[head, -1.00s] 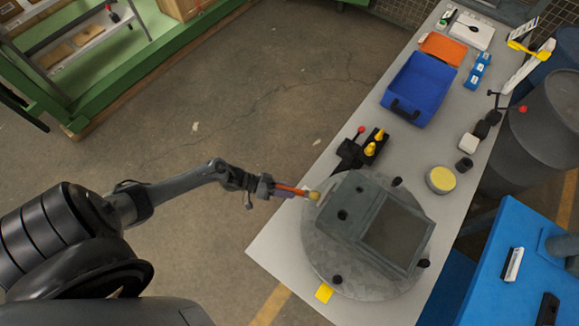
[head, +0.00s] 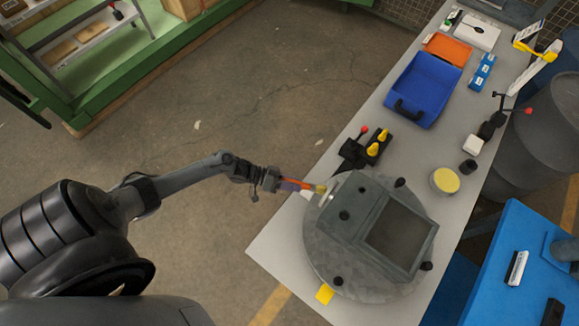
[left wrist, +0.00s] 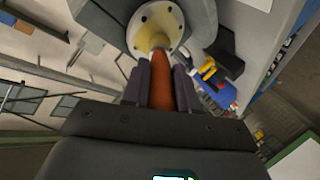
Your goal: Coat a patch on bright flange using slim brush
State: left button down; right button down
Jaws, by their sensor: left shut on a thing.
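My left gripper (head: 272,181) is shut on the slim brush (head: 301,185), which has an orange handle and yellowish bristles. The brush points right, at the left side of the grey housing (head: 357,195) on the round plate. In the left wrist view, the brush handle (left wrist: 160,82) stands between the fingers (left wrist: 160,88). Its bristles lie over the face of the bright flange (left wrist: 143,24), a pale disc with several dark holes. The bristles hide the flange's middle, and I cannot tell whether they touch it. The flange (head: 328,194) shows edge-on in the head view. My right gripper is not in view.
The round grey plate (head: 322,250) bears several black knobs. A tin with yellow contents (head: 445,181) stands to its right. Black fixtures with yellow parts (head: 377,147) sit behind the housing. A blue bin (head: 424,88) stands farther back. Open floor lies left of the table.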

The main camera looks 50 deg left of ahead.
pick_arm(q)
jog(key=shift+w+a+b, duration=0.2)
jog(key=shift+w+b, duration=0.35)
jog(key=shift+w, duration=0.45)
jog(key=shift+w+a+b, duration=0.15)
jog(key=shift+w+b, duration=0.4)
jog(key=shift+w, duration=0.45)
jog(key=s+a+b, duration=0.1)
jog(key=a, duration=0.5)
jog(key=shift+b, duration=0.3)
jog(key=shift+d, duration=0.1)
